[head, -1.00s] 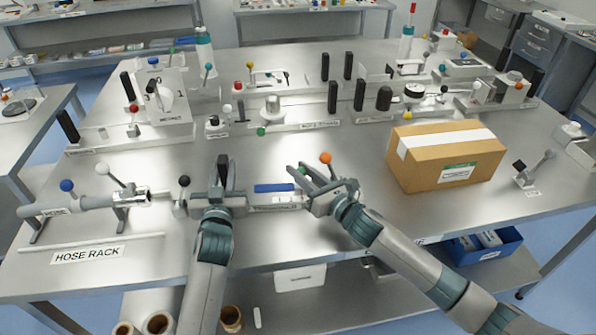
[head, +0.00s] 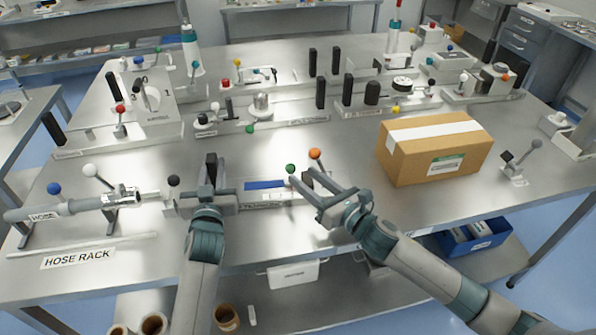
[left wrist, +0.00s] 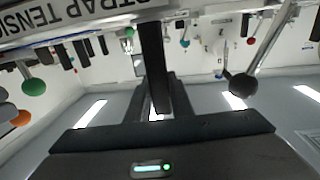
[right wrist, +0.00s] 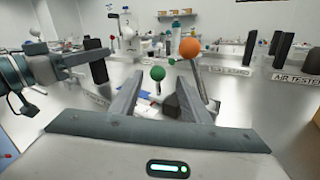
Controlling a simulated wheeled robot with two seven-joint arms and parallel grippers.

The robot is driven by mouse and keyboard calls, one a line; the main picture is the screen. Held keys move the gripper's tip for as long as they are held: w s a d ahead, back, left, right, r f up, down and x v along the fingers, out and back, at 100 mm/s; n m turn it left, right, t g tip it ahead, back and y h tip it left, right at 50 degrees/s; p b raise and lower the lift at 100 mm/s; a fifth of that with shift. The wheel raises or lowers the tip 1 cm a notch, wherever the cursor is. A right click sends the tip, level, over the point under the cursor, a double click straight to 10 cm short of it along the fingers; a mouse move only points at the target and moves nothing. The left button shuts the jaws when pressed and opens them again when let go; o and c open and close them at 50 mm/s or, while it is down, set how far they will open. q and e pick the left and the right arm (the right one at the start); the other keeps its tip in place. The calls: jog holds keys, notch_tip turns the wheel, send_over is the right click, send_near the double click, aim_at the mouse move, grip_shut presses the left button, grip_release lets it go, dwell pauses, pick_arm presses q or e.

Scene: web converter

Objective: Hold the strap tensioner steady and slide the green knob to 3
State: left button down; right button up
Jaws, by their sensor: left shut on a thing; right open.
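The strap tensioner (head: 263,197) lies along the table's front, with a blue strip (head: 265,184) behind its labelled base. My left gripper (head: 211,184) is shut on its upright black post (head: 211,163); the post also shows between the jaws in the left wrist view (left wrist: 152,60). The green knob (head: 290,169) stands at the right end, beside an orange knob (head: 314,153). My right gripper (head: 303,178) is open and empty, its fingers pointing at the green knob. In the right wrist view the green knob (right wrist: 157,73) appears between the fingertips. I cannot tell its scale setting.
A black knob (head: 173,181) stands left of my left gripper, near the hose rack (head: 70,212). A cardboard box (head: 436,150) sits to the right. Several other fixtures line the back of the table. Bare tabletop lies between them and the tensioner.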

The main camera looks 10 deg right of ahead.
pick_arm(q)
jog(key=shift+s+a+f, duration=0.1)
jog(key=shift+f, duration=0.6)
pick_arm(e)
jog(key=shift+v, duration=3)
pick_arm(q)
jog(key=shift+r+p, duration=0.35)
pick_arm(e)
jog(key=shift+w+r, duration=0.15)
jog(key=shift+r, duration=0.1)
pick_arm(q)
jog(key=c, duration=1.7)
grip_release()
jog(key=shift+c, duration=0.2)
jog(key=shift+o, duration=1.3)
jog(key=shift+r, duration=0.2)
pick_arm(e)
jog(key=shift+a, duration=0.1)
pick_arm(q)
jog(key=s+a, duration=0.1)
jog(key=s, duration=1)
jog(key=shift+s+a, duration=0.15)
jog(key=shift+s, duration=0.15)
